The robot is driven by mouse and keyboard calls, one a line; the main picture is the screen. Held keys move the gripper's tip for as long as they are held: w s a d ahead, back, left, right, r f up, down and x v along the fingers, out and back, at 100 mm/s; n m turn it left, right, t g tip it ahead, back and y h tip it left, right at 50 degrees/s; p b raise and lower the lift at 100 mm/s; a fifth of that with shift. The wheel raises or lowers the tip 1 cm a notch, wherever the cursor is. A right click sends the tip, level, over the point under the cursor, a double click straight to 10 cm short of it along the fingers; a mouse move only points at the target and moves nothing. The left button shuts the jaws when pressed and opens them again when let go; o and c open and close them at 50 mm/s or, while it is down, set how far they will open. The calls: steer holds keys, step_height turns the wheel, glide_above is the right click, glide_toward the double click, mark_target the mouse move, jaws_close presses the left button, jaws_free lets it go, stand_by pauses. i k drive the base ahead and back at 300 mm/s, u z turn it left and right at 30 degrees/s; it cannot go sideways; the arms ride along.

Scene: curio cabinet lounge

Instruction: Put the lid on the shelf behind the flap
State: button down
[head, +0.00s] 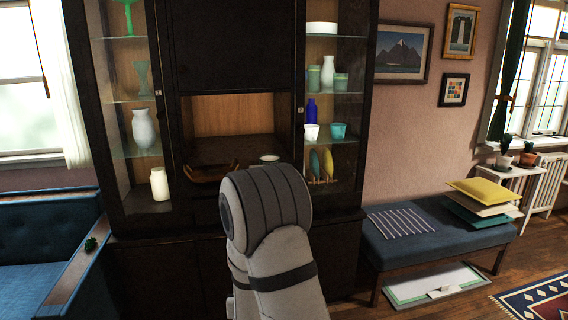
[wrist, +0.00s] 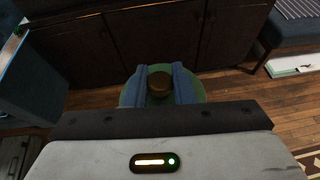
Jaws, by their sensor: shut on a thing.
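In the wrist view my gripper (wrist: 160,80) is shut on the lid, a round green disc (wrist: 128,97) with a brown knob (wrist: 159,86). The knob sits between the two blue-grey fingers, and the disc shows on both sides of them. The lid is held in the air in front of the dark cabinet's lower doors. In the head view my arm hides the gripper and lid. The dark cabinet (head: 180,245) has an open middle niche with a light wooden back (head: 225,115). A dark panel (head: 235,148) shows low in the niche; I cannot tell whether it is the flap.
Glass-fronted side shelves hold vases, cups and plates (head: 320,162). A blue sofa (head: 40,240) stands left, a blue bench (head: 440,235) right. Wooden floor lies open between.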

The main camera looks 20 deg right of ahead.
mark_target(214, 154)
steer(key=z, duration=0.65)
steer(key=i, duration=1)
steer(key=u, duration=0.3)
